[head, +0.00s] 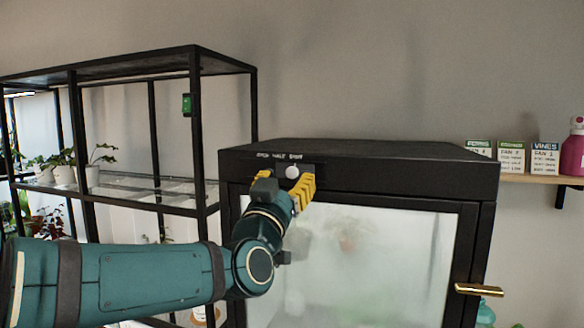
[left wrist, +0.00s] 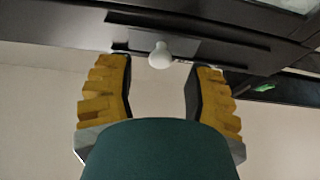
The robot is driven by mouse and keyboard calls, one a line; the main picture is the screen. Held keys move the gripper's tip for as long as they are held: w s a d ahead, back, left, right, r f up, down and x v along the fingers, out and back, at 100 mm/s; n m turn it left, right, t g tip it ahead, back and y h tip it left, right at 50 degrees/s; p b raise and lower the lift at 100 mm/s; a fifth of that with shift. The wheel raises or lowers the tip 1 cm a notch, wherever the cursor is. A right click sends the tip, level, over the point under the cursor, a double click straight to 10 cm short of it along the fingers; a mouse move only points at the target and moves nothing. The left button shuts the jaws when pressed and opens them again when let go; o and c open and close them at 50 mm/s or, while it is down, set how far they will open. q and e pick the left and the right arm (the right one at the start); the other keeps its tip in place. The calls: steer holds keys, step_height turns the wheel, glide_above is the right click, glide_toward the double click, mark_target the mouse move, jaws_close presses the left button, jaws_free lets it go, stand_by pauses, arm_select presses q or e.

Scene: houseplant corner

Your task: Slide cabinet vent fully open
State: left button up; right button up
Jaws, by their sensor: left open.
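The black cabinet (head: 360,155) has a vent slider with a round white knob (head: 292,171) on its top front edge. Small labels above it appear to read open, half and shut from left to right, and the knob sits under the shut label. My left gripper (head: 287,178) is open, with one yellow finger on each side of the knob. In the left wrist view the knob (left wrist: 160,55) lies between the fingertips (left wrist: 165,65), with a gap on both sides. The dark vent strip (left wrist: 200,45) runs behind it. My right gripper is not in view.
The cabinet's fogged glass door (head: 390,260) has a brass handle (head: 480,290) at the right. A black metal shelf rack (head: 197,130) with potted plants (head: 62,170) stands at the left. Label cards (head: 513,155) and a pink bottle (head: 573,152) stand on a wall shelf at the right.

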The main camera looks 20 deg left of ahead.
mark_target(287, 174)
arm_select(q)
steer(key=shift+x, duration=1.8)
jaws_close()
steer(key=shift+a+f, duration=0.1)
steer(key=shift+a, duration=0.3)
steer(key=a+b, duration=0.4)
steer(key=a, duration=0.1)
steer(key=shift+w+a+f, duration=0.15)
steer(key=shift+a, duration=0.15)
steer(key=shift+a+b, duration=0.35)
steer(key=shift+a, duration=0.05)
steer(key=shift+r, duration=0.2)
